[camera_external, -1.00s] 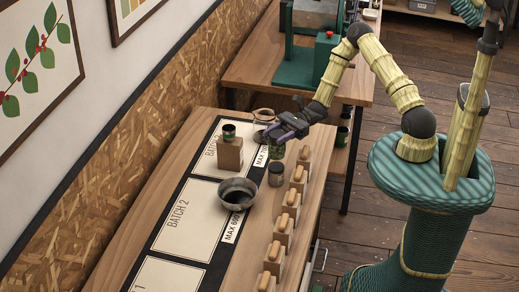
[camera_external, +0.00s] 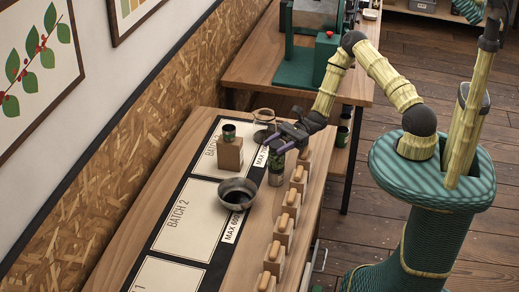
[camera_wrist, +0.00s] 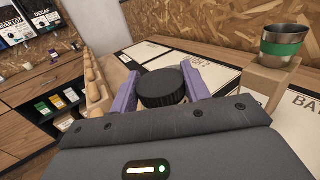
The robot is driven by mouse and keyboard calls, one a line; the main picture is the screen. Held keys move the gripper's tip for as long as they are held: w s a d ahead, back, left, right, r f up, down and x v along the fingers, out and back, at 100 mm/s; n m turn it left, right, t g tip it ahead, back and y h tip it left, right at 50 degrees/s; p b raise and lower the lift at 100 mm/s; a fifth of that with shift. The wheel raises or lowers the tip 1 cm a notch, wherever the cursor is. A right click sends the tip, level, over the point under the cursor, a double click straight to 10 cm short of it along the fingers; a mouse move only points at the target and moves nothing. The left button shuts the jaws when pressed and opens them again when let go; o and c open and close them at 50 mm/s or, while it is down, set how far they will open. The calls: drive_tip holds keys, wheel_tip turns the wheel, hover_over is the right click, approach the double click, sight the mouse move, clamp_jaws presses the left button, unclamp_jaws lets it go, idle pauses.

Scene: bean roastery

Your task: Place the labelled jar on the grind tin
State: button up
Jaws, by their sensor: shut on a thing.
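In the wrist view the jar's black ribbed lid (camera_wrist: 162,88) sits between my purple fingers. In the wrist view the tin is hidden.
A cup with a green band (camera_external: 229,132) stands on a cardboard block (camera_external: 229,154) to the left. A dark metal bowl (camera_external: 237,190) lies nearer, on the batch mat (camera_external: 190,195). Several wooden blocks with rounded tops (camera_external: 283,230) line the right edge.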

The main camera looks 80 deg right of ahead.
drive_tip(key=shift+f, duration=0.15)
drive_tip(key=o, duration=1.1)
drive_tip(key=shift+r, duration=0.25)
drive_tip(key=shift+s+d+f, duration=0.15)
drive_tip(key=shift+d, duration=0.15)
drive_tip(key=b+v, duration=0.3)
drive_tip(key=v, duration=0.8)
drive_tip(key=shift+d, duration=0.15)
